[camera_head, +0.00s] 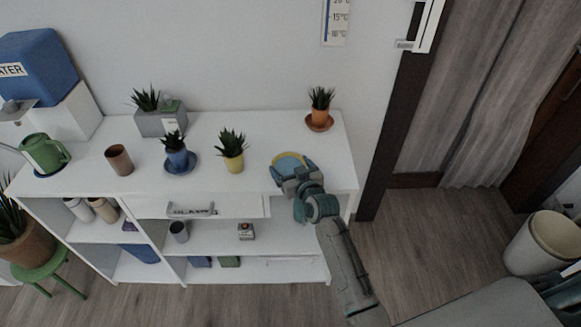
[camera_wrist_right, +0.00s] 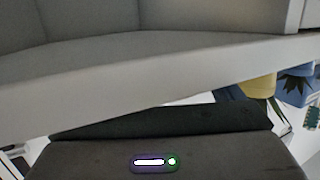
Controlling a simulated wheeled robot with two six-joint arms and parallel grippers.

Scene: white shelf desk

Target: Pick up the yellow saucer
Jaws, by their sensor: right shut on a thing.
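The yellow saucer (camera_head: 289,160) is at the right end of the white desk top, partly hidden behind my right gripper. My right gripper (camera_head: 287,174) reaches over the desk's front edge and is shut on the saucer's near side. I cannot tell whether the saucer still touches the desk. In the right wrist view large grey surfaces fill most of the picture and the grip itself is hard to make out. My left gripper is not in view.
Left of the saucer stand a yellow pot (camera_head: 233,162) and a blue pot (camera_head: 178,158) on a blue saucer. An orange pot (camera_head: 320,103) on a terracotta saucer stands behind.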

